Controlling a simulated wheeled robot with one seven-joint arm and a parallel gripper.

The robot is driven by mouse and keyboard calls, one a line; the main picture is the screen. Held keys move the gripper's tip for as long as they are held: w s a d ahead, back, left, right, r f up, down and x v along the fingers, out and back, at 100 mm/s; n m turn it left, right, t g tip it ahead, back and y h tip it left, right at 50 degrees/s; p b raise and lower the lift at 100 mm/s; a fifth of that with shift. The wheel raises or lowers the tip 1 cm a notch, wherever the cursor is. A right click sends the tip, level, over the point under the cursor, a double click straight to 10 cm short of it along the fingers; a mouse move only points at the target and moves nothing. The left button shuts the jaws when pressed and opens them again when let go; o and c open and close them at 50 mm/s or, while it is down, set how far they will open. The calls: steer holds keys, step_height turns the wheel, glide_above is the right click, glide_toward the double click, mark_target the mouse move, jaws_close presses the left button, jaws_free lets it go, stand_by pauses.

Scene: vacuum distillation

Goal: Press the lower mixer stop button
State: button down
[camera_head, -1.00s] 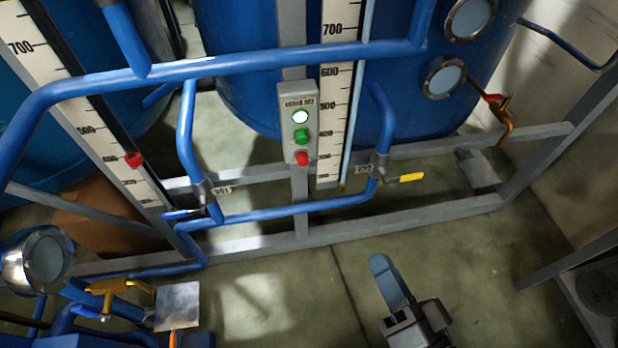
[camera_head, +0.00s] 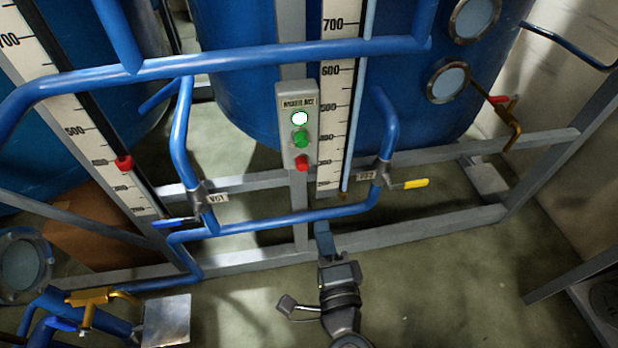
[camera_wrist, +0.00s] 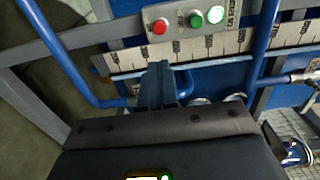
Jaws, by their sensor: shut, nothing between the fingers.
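A grey button box (camera_head: 297,130) is fixed on an upright grey post in front of the blue tank. It carries a white lit lamp (camera_head: 300,118) on top, a green button (camera_head: 300,139) in the middle and a red button (camera_head: 302,162) at the bottom. My gripper (camera_head: 323,232) is shut and empty, below the box and slightly right of it, apart from the buttons. In the wrist view, the red button (camera_wrist: 159,26) is just beyond the tips of my shut gripper (camera_wrist: 158,68), with the green button (camera_wrist: 196,20) to its right.
A blue pipe (camera_head: 270,220) crosses low beside my gripper, and another (camera_head: 230,65) crosses above the box. A valve with a yellow handle (camera_head: 410,184) stands right, one with a blue handle (camera_head: 178,223) left. A white scale (camera_head: 340,95) adjoins the box.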

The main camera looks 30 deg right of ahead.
mark_target(307, 167)
steer(key=x, duration=1.4)
steer(key=shift+w, duration=0.1)
steer(key=shift+p+x, duration=0.45)
steer(key=shift+x, duration=0.5)
steer(key=shift+d+r, duration=0.1)
steer(key=shift+r, duration=0.05)
steer(key=shift+d, duration=0.1)
steer(key=v, duration=0.8)
steer(key=shift+s+a+f, duration=0.3)
steer(key=shift+f, duration=0.05)
